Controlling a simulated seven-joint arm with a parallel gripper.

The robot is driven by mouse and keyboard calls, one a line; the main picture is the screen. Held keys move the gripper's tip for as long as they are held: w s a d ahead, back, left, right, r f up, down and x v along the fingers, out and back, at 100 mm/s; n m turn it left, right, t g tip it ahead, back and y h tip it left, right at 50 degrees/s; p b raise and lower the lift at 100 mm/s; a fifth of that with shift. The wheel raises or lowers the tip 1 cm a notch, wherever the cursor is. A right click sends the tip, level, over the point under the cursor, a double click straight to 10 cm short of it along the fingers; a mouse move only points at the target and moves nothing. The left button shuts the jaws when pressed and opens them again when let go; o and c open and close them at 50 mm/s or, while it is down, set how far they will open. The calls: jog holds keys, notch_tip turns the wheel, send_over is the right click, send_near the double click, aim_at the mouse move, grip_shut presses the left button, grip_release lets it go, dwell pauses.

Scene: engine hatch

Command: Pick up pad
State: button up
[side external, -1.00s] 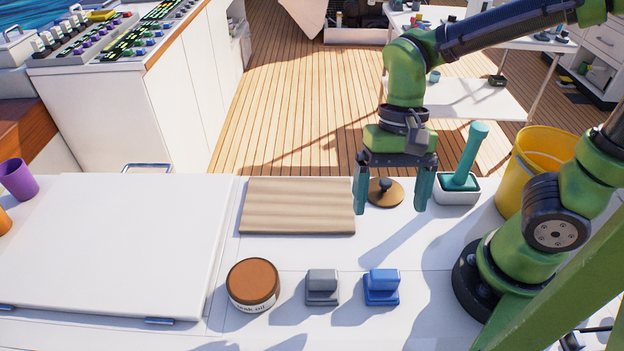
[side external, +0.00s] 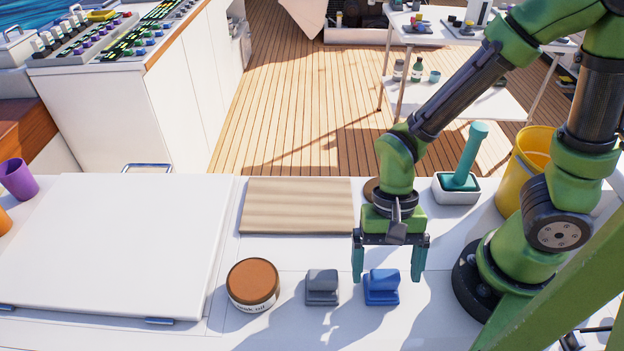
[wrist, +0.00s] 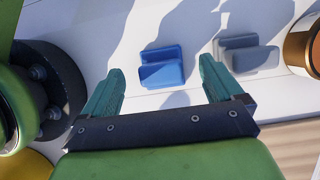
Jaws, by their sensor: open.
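A blue block-shaped pad (side external: 382,287) with a raised grip stands on the white counter, and it also shows in the wrist view (wrist: 162,70). A similar grey one (side external: 322,287) sits to its left; in the wrist view it is on the right (wrist: 247,53). A round brown disc (side external: 371,189) lies farther back, mostly hidden behind my arm. The frames do not show which of these the task means. My gripper (side external: 389,279) is open and empty, fingers down, above and slightly behind the blue block, one finger toward each side, apart from it.
A jar with a brown lid (side external: 253,284) stands left of the grey block. A wooden board (side external: 297,206) lies behind them. A teal-handled tool in a white tray (side external: 456,188) and a yellow bucket (side external: 524,178) stand at the right. A white hatch panel (side external: 110,245) fills the left.

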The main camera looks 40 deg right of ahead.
aim_at(385, 273)
jog(key=x, duration=0.4)
jog(key=shift+w+d+f, duration=0.1)
jog(key=shift+f, duration=0.05)
jog(key=c, duration=1.2)
notch_tip(385, 273, up, 10)
jog(key=shift+r, duration=0.1)
